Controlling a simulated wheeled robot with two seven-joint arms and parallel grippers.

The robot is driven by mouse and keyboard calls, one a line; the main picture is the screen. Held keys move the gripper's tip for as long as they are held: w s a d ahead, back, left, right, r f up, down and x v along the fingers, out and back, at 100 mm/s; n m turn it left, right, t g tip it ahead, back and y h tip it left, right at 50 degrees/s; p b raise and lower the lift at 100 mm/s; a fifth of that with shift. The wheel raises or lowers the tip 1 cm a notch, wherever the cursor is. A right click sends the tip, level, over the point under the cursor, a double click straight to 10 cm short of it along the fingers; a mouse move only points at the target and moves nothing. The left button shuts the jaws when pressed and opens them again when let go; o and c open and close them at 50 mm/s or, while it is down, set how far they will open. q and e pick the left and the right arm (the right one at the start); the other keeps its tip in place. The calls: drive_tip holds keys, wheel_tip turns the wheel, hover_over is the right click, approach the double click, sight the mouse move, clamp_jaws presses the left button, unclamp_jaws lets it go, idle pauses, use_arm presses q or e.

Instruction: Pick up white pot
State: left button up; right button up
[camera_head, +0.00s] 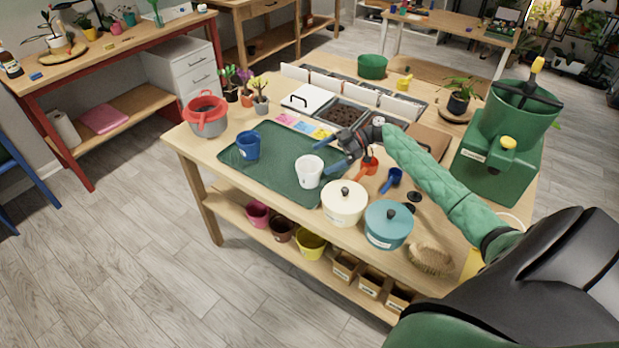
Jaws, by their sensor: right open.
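The white pot (308,172) stands upright on the dark green mat (272,176) on the wooden table. A blue pot (248,146) stands on the same mat to its left. My right arm, in a green sleeve, reaches in from the right. My right gripper (328,155) is open and empty, its fingers just above and to the right of the white pot's rim. I cannot tell whether a finger touches the pot. My left gripper is not in view.
A cream lidded pot (344,202) and a teal lidded pot (388,224) stand close at the front right. A red-and-grey bucket (206,117) is at the left corner. A green machine (506,130) stands at the right. The mat's front left is clear.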

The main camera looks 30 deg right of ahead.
sight(309, 169)
drive_tip(key=shift+x, duration=0.85)
drive_tip(key=p+x, duration=0.1)
drive_tip(key=x, duration=0.3)
drive_tip(key=shift+p, duration=0.4)
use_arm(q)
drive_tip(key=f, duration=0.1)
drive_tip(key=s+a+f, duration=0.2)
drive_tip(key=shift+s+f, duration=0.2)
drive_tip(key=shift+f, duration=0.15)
use_arm(e)
drive_tip(key=shift+a+f, duration=0.2)
drive_tip(key=shift+a, duration=0.05)
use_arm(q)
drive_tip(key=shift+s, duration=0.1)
use_arm(e)
drive_tip(key=c, duration=1.2)
drive_tip(key=shift+c, duration=0.2)
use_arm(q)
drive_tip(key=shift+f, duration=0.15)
use_arm(e)
drive_tip(key=shift+r, duration=0.1)
